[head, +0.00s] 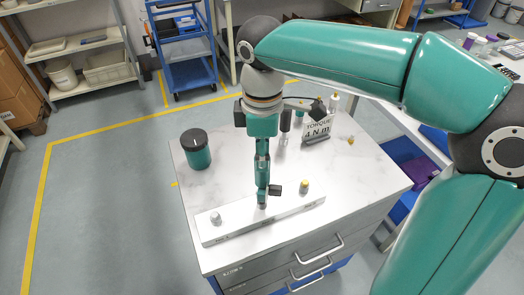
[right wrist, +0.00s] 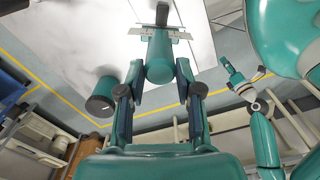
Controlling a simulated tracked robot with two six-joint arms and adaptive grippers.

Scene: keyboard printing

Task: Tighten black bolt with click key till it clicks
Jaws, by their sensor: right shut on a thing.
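My right gripper (head: 261,148) is shut on the teal click key (head: 262,172), which also shows between the two fingers in the right wrist view (right wrist: 160,60). The key stands upright with its dark lower end at the middle of the pale metal bar (head: 238,224). The black bolt is hidden under the key's tip, and I cannot tell how deep it sits. A silver bolt (head: 215,218) stands at the bar's left end and a yellow bolt (head: 304,187) at its right end. What seems to be my left gripper (right wrist: 232,72) is small at the right of the right wrist view; its fingers are unclear.
A teal container with a black top (head: 195,148) stands at the left of the white cabinet top (head: 350,190). A torque sign reading 4 N m (head: 318,128) and small bottles stand behind the gripper. A small yellow piece (head: 350,140) lies right.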

